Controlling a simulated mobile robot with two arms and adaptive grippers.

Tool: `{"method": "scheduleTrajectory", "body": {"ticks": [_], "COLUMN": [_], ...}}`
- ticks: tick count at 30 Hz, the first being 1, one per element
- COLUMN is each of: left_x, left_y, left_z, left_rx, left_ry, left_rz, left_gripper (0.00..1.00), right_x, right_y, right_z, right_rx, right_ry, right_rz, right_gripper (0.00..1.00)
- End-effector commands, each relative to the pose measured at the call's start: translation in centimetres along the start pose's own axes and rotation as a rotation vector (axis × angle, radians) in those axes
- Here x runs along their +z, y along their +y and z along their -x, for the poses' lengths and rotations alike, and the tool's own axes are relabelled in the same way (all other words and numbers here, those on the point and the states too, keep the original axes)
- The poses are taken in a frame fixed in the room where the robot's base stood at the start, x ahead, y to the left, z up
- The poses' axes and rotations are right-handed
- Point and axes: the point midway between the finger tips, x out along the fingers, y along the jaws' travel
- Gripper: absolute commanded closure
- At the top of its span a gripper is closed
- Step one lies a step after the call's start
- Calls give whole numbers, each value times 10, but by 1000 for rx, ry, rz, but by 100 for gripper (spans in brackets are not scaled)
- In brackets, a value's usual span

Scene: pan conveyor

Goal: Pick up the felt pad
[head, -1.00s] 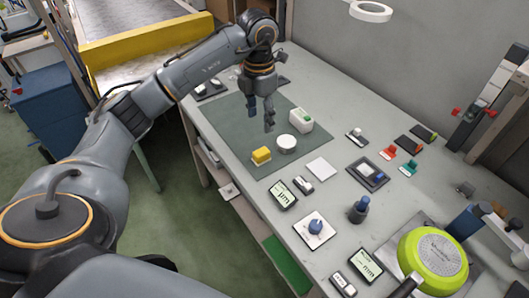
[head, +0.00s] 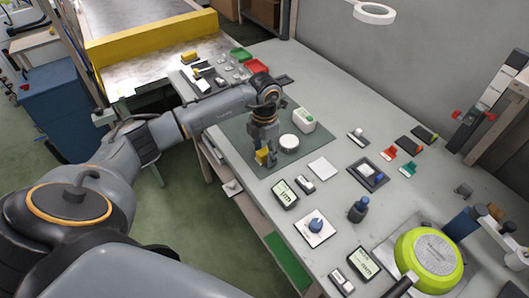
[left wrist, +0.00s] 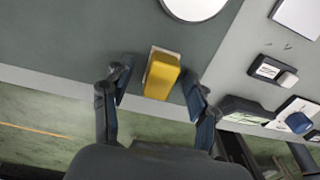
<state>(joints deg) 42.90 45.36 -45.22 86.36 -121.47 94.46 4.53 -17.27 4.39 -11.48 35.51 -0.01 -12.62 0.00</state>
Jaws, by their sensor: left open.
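The felt pad appears to be the yellow block with a pale layer under it (head: 261,157), lying on the dark green mat (head: 232,137) near its front edge. It also shows in the left wrist view (left wrist: 162,76). My left gripper (head: 265,148) is at the block, pointing down. In the left wrist view its open fingers (left wrist: 158,86) are on either side of the yellow block, with a gap on each side. The gripper partly hides the block in the head view. My right gripper is not in view.
A round white disc (head: 289,143) and a white-and-green box (head: 304,119) stand close by on the mat. A white square (head: 321,168) and a small display (head: 285,194) lie to the right. A lime-green pan (head: 430,258) is at the lower right.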

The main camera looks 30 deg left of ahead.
Motion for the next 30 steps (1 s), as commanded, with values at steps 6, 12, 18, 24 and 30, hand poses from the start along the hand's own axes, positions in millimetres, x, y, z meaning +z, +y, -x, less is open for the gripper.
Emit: {"method": "scheduleTrajectory", "body": {"ticks": [6,12,18,24,30], "left_x": [0,0,0,0,1], "left_y": [0,0,0,0,0], "left_z": [-3,-3,-3,-4,5], "left_rx": [1,1,0,0,1], "left_ry": [-1,-1,0,1,-2], "left_rz": [-1,-1,-1,-1,-1], "left_gripper": [42,72,100,100,100], "right_x": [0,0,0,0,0], "right_y": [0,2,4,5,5], "right_z": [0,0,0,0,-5], "right_rx": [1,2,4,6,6], "right_ry": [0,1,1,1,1], "right_rz": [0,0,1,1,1], "right_gripper": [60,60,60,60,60]}}
